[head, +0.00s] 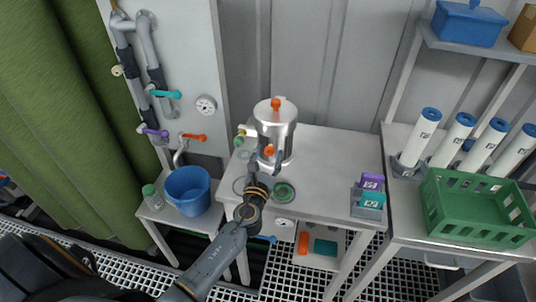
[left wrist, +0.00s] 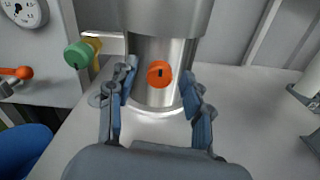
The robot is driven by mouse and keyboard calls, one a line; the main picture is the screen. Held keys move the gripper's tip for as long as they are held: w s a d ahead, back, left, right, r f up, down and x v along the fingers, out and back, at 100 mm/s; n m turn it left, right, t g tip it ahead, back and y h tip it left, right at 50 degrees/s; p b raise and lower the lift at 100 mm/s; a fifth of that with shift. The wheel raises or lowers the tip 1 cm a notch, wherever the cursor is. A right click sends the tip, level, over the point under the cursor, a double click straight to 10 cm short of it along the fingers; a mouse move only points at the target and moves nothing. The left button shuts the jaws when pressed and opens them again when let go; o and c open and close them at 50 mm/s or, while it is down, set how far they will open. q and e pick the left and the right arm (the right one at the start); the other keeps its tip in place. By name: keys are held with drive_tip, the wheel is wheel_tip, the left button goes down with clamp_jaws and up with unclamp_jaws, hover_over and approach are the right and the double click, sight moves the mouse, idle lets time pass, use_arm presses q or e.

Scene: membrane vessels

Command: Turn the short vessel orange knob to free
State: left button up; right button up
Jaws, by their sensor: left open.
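The short vessel (head: 276,122) is a silvery metal cylinder standing on the white table, with an orange handle on top of its lid. Its round orange knob (head: 269,150) is low on the front side; in the left wrist view the orange knob (left wrist: 159,74) shows a dark slot, close to upright. My left gripper (head: 265,163) is open in front of the vessel. In the left wrist view the left gripper's fingers (left wrist: 158,88) stand either side of the knob, with a gap on both sides. My right gripper is not in view.
A green knob (left wrist: 77,55) sticks out on the vessel's left. A green disc (head: 284,192) and a small holder with purple and teal boxes (head: 371,182) are on the table. A blue bucket (head: 188,190) stands left, a green crate (head: 478,207) right. The table's middle right is clear.

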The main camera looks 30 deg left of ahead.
use_arm(q)
clamp_jaws()
idle(0.3)
drive_tip(key=shift+n, duration=0.3)
drive_tip(key=n+b, duration=0.1)
drive_tip(key=n, duration=0.2)
drive_tip(key=shift+f+n+b, duration=0.1)
drive_tip(key=shift+n+b, duration=0.2)
drive_tip(key=shift+b, duration=0.05)
drive_tip(key=n+b, duration=0.2)
drive_tip(key=n, duration=0.3)
drive_tip(key=shift+a+n, duration=0.1)
drive_tip(key=shift+n, duration=0.2)
drive_tip(key=n+b, duration=0.1)
drive_tip(key=n, duration=0.3)
drive_tip(key=shift+n+b, duration=0.65)
drive_tip(key=shift+n, duration=1.45)
